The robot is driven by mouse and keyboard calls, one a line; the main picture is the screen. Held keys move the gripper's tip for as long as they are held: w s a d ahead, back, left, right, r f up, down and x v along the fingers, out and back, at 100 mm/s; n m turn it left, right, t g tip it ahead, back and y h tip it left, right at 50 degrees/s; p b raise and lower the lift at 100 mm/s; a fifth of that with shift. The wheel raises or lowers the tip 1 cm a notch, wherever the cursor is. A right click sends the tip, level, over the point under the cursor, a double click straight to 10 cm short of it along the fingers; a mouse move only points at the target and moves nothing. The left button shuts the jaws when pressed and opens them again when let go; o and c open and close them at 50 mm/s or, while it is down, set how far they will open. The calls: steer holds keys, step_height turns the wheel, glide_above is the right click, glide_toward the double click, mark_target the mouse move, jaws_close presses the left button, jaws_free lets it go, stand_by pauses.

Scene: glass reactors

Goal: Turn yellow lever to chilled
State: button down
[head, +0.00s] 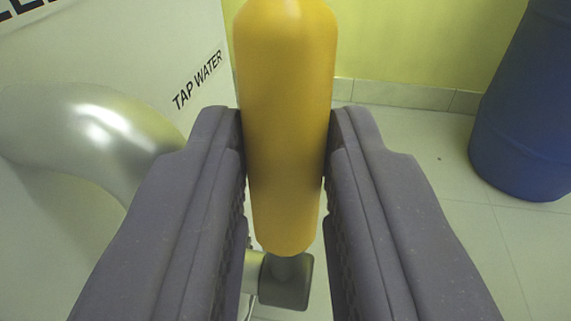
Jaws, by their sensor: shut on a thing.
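The yellow lever (287,60) stands upright in the middle of the view, running from the top edge down to a rounded lower end. My gripper (285,150) has its two grey fingers on either side of the lever, both pressed against it. It is shut on the lever. A metal joint (287,280) shows just below and behind the lever's lower end. The lever's top is cut off by the frame. No "chilled" marking is in view.
A white panel (130,50) with the words "TAP WATER" (198,79) is at the left. A thick silver pipe (90,135) curves out in front of it. A blue barrel (525,120) stands at the right on the tiled floor (450,170), before a yellow-green wall (420,40).

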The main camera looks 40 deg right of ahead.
steer(key=shift+s+a+f, duration=0.1)
steer(key=shift+s+f, duration=0.05)
stand_by(0.4)
steer(key=c, duration=0.9)
jaws_free()
steer(key=p+v, duration=0.2)
steer(key=v, duration=0.5)
steer(key=shift+s+a+f, duration=0.15)
steer(key=shift+s+a, duration=0.1)
steer(key=shift+a, duration=0.05)
